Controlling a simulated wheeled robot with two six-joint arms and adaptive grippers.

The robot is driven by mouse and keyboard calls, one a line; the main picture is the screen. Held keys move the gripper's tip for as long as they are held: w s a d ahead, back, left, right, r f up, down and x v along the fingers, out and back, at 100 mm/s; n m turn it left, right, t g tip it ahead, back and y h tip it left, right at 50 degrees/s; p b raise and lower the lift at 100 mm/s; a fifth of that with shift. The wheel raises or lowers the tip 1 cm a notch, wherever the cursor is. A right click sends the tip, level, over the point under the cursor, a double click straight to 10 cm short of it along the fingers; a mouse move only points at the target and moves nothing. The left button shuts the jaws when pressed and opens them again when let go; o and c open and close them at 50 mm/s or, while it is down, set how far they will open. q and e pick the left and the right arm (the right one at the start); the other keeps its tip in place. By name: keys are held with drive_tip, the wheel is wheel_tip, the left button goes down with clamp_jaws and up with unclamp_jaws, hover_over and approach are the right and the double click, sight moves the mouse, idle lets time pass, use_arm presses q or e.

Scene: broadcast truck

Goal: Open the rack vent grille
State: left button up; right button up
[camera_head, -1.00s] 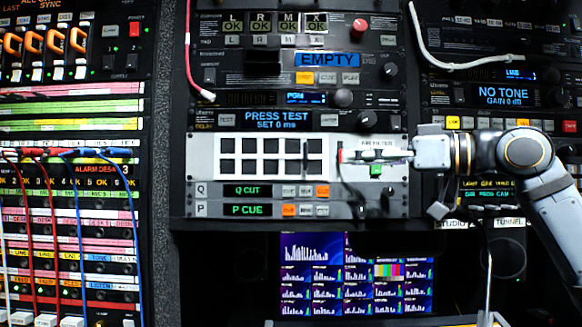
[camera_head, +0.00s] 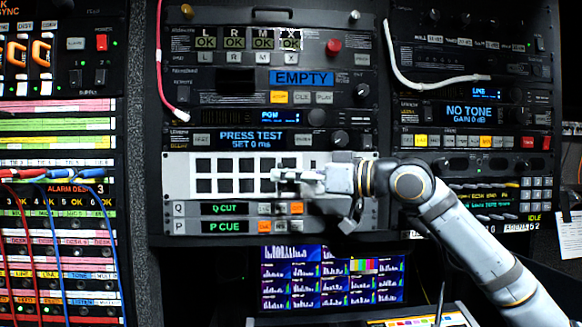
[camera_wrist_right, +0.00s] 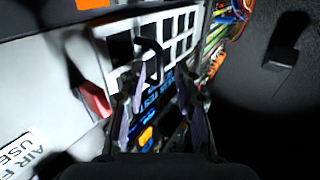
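The rack vent grille (camera_head: 181,178) is a white panel with rows of black square openings, flat in the middle rack as far as I can tell. It also shows in the right wrist view (camera_wrist_right: 127,70). My right gripper (camera_head: 285,176) is in front of its right part and hides some openings there. In the wrist view its fingers (camera_wrist_right: 163,82) stand apart, with a dark upright handle (camera_wrist_right: 150,50) at the grille near their tips. I cannot tell if they touch it. A red latch piece (camera_wrist_right: 95,98) is beside the grille. My left gripper is out of view.
A monitor (camera_head: 285,285) stands lower down. Patch cables (camera_head: 55,176) hang on the left rack.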

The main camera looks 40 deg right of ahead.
drive_tip(key=shift+c, duration=0.3)
clamp_jaws()
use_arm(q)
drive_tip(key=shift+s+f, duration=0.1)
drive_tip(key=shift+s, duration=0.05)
use_arm(e)
drive_tip(key=shift+a, duration=0.1)
